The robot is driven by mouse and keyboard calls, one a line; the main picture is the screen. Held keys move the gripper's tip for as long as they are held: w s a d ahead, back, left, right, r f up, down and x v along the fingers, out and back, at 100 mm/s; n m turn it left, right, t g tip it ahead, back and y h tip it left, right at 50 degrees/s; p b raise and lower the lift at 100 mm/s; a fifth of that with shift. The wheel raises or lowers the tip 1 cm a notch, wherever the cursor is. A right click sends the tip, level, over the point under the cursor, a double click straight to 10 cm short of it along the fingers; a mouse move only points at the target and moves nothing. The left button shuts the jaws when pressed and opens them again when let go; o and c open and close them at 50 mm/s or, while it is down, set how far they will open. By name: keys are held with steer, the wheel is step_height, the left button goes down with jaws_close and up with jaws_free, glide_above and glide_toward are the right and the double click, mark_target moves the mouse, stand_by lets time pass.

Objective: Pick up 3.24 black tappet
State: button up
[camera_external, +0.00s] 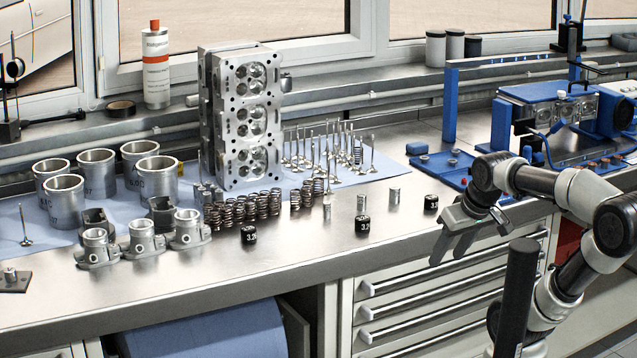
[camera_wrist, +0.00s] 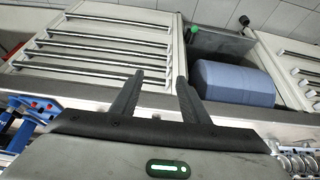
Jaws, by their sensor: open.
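Several small black tappets with white marks stand upright on the steel bench in the external view. One black tappet (camera_external: 249,235) is at the front left, near the springs. Another black tappet (camera_external: 362,225) is near the middle front edge. A third black tappet (camera_external: 431,203) is to the right, closest to my gripper. The labels start with "3" but the full numbers are too small to read. My gripper (camera_external: 450,255) hangs in front of the bench edge, apart from all tappets. In the wrist view my gripper (camera_wrist: 160,78) is open and empty, with drawers below and no tappet visible.
Silver tappets (camera_external: 394,196) stand near the black ones. Springs (camera_external: 240,209), upright valves (camera_external: 327,155) and a cylinder head (camera_external: 240,115) stand behind, cylinders (camera_external: 98,173) at left. A blue tray (camera_external: 440,168) and fixture are at right. The front strip of bench is mostly clear.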

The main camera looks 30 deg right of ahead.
steer(key=shift+o, duration=0.4)
steer(key=shift+o, duration=0.7)
steer(key=shift+r, duration=0.1)
